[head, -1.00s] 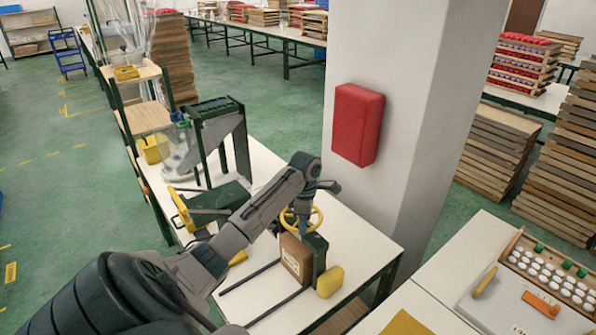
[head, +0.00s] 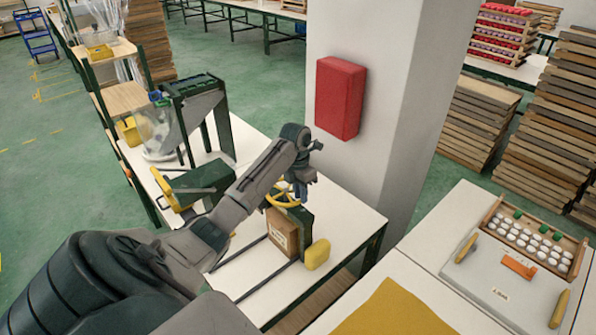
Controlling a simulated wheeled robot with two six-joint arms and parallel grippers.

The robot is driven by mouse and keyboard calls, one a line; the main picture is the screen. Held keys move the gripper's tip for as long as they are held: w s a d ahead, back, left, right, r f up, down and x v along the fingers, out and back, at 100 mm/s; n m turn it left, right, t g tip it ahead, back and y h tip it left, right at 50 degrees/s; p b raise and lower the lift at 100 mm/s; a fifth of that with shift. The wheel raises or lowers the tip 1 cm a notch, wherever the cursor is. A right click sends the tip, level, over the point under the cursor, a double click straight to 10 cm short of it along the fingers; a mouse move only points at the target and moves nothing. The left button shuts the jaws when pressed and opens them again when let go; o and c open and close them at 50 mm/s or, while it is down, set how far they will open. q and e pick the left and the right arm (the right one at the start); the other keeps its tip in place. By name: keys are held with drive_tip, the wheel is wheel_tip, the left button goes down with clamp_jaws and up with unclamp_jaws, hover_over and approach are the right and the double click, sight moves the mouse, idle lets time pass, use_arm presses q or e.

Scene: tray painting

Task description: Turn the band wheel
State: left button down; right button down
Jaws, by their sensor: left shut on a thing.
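The yellow band wheel (head: 280,200) sits on top of a dark green and brown machine block on the white table. My left gripper (head: 299,192) comes down from above at the right side of the wheel and is shut on its rim. The fingers hide part of the rim. The brown box (head: 281,236) stands just below the wheel, and a yellow knob (head: 317,254) sits to its right. My right gripper is not in view.
Two dark rails (head: 266,280) run along the white table (head: 345,215). A white pillar with a red box (head: 340,98) stands behind. At the right, a tray of white and green pieces (head: 535,240) lies on another table beside a yellow sheet (head: 390,312).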

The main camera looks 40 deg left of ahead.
use_arm(q)
drive_tip(key=shift+w+r+n, duration=0.1)
drive_tip(key=shift+w+n, duration=0.15)
drive_tip(key=shift+n, duration=0.05)
drive_tip(key=c, duration=1.4)
unclamp_jaws()
drive_tip(key=shift+w, duration=0.1)
drive_tip(key=shift+o, duration=0.2)
